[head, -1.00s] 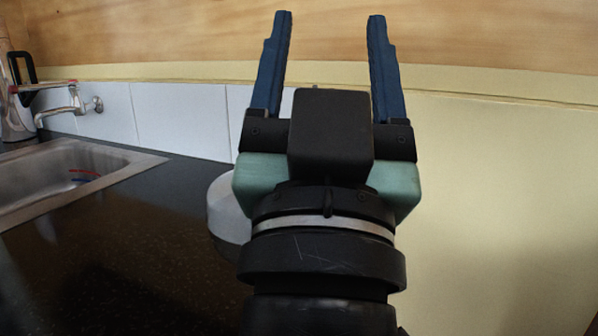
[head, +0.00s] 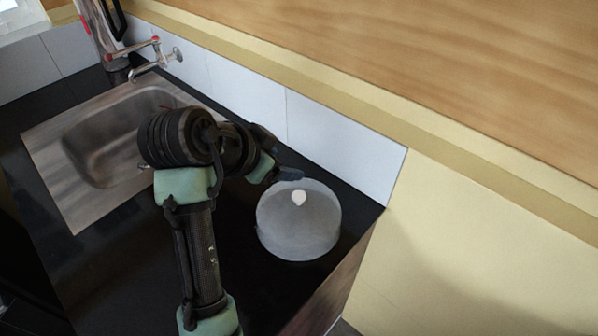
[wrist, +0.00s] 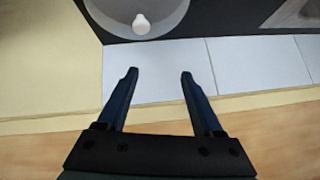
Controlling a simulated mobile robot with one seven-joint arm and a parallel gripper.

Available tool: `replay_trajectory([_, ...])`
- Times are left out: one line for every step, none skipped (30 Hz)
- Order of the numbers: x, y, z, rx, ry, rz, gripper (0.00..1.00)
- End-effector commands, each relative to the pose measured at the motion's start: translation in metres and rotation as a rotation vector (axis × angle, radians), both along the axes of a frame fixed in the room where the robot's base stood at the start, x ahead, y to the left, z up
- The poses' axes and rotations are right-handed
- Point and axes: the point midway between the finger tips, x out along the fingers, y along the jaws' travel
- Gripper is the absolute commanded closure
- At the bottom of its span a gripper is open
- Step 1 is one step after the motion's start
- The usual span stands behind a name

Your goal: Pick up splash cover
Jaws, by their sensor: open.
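The splash cover (head: 299,228) is a round, translucent grey dome with a small white knob on top. It stands on the dark counter near its right end in the head view. Part of it, with the knob, shows at the top of the wrist view (wrist: 165,22). My gripper (wrist: 158,75) is open and empty, its two blue fingers apart. In the wrist view the fingertips lie below the knob, over the white wall tiles. In the head view my gripper (head: 292,172) is beside the cover's upper left edge, partly hidden by my arm.
A steel sink (head: 120,140) is set in the counter at left, with a red-handled tap (head: 155,60) behind it. White tiles (head: 340,145) and a plywood wall run along the back. The counter ends just right of the cover. Dark counter (head: 255,290) in front is bare.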

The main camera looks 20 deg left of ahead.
Motion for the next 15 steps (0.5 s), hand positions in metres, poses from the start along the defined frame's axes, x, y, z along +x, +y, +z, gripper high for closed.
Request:
replay_trajectory([-0.01,0.006,0.017,-0.016,0.051,-0.022,0.32])
replay_trajectory([-0.016,0.008,0.017,-0.023,0.079,-0.037,0.32])
replay_trajectory([-0.023,0.01,0.017,-0.035,0.111,-0.059,0.32])
replay_trajectory([-0.029,0.012,0.018,-0.044,0.132,-0.072,0.32])
replay_trajectory([-0.033,0.013,0.018,-0.05,0.151,-0.085,0.32])
replay_trajectory([-0.039,0.014,0.018,-0.06,0.172,-0.101,0.32])
replay_trajectory([-0.042,0.015,0.018,-0.066,0.184,-0.111,0.32])
replay_trajectory([-0.045,0.015,0.018,-0.071,0.194,-0.12,0.32])
replay_trajectory([-0.048,0.016,0.017,-0.076,0.207,-0.129,0.32])
replay_trajectory([-0.05,0.016,0.016,-0.08,0.213,-0.135,0.32])
replay_trajectory([-0.05,0.015,0.015,-0.082,0.218,-0.139,0.32])
replay_trajectory([-0.05,0.015,0.012,-0.085,0.222,-0.142,0.32])
replay_trajectory([-0.05,0.014,0.009,-0.086,0.225,-0.145,0.32])
replay_trajectory([-0.048,0.012,0.005,-0.088,0.227,-0.147,0.32])
replay_trajectory([-0.045,0.01,-0.001,-0.089,0.226,-0.147,0.32])
